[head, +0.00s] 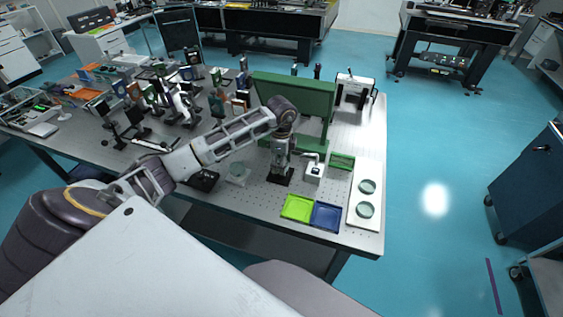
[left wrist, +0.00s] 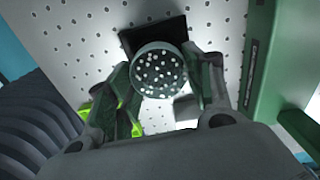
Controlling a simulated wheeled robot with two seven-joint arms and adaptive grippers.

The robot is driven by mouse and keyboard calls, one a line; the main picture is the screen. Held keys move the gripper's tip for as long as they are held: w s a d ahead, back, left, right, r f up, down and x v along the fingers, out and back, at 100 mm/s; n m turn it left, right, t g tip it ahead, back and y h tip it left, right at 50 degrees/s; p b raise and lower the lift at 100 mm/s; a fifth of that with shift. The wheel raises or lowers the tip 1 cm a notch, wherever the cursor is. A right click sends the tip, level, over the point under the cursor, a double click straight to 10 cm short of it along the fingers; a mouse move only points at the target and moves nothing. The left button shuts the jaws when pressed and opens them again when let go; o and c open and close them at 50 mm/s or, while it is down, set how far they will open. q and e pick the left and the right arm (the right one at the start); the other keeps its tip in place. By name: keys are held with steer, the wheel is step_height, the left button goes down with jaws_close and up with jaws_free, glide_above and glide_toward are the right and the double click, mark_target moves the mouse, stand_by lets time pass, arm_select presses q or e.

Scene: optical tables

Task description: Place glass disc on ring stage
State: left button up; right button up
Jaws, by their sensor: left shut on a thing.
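My left gripper (head: 281,158) points down over the table, above a black square base (head: 279,178). In the left wrist view, my left gripper (left wrist: 165,98) is shut on a round glass disc (left wrist: 160,70) with pale speckles and a dark rim. The black base (left wrist: 150,33) shows partly behind the disc. I cannot tell the height of the disc above it, or whether this base is the ring stage. Two more glass discs, a far one (head: 367,187) and a near one (head: 364,210), lie on a white plate (head: 355,223) at the right. My right gripper is not in view.
A lime tray (head: 297,207) and blue tray (head: 327,216) lie near the front edge. A small white device (head: 313,170) and green rack (head: 342,161) stand right of the gripper. A tall green panel (head: 305,95) stands behind. Several optical mounts crowd the table's left.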

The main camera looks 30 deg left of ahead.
arm_select(q)
steer(key=shift+f, duration=0.1)
steer(key=o, duration=1.1)
step_height(320, 180, up, 12)
steer(key=shift+r+b, duration=0.15)
steer(key=shift+b, duration=0.7)
